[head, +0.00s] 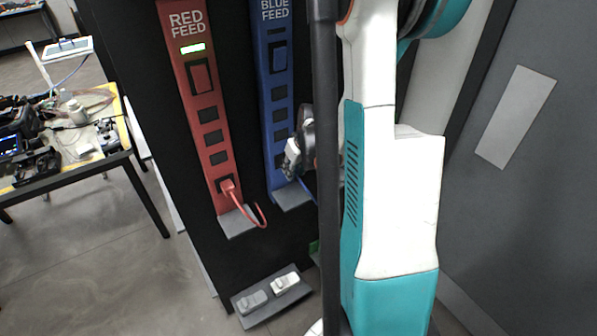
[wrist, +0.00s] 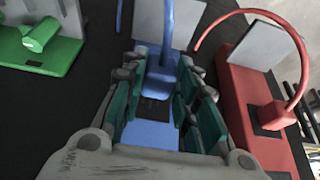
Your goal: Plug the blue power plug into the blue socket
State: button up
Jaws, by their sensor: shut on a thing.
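The blue power plug (wrist: 160,82) is between the teal-padded fingers of my gripper (wrist: 163,74) in the wrist view, with its blue cable (wrist: 168,22) looping away at the top. The gripper is shut on it. The plug is close over the blue feed strip (wrist: 150,137), beside a dark socket opening (wrist: 151,107); whether it is seated cannot be told. In the head view my gripper (head: 293,158) is at the lower end of the blue strip (head: 264,55), and the plug and lowest socket there are mostly hidden.
The red feed strip (head: 185,75) stands to the left with a lit green indicator and a red plug (head: 228,187) in its lowest socket. A grey shelf (head: 292,195) juts out under the blue strip. A green fixture (wrist: 40,55) and a tray with switches (head: 270,295) are nearby.

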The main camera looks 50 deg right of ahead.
jog(key=shift+w+d, duration=0.25)
jog(key=shift+w, duration=0.8)
jog(key=shift+b, duration=0.45)
dwell(1.3)
jog(key=shift+w+d, duration=0.1)
jog(key=shift+w, duration=0.4)
dwell(0.5)
jog(key=o, duration=1.1)
jog(key=shift+o, duration=0.2)
jog(key=shift+r, duration=0.15)
jog(key=v, duration=1.1)
jog(key=shift+s+r, duration=0.25)
jog(key=shift+r, duration=0.05)
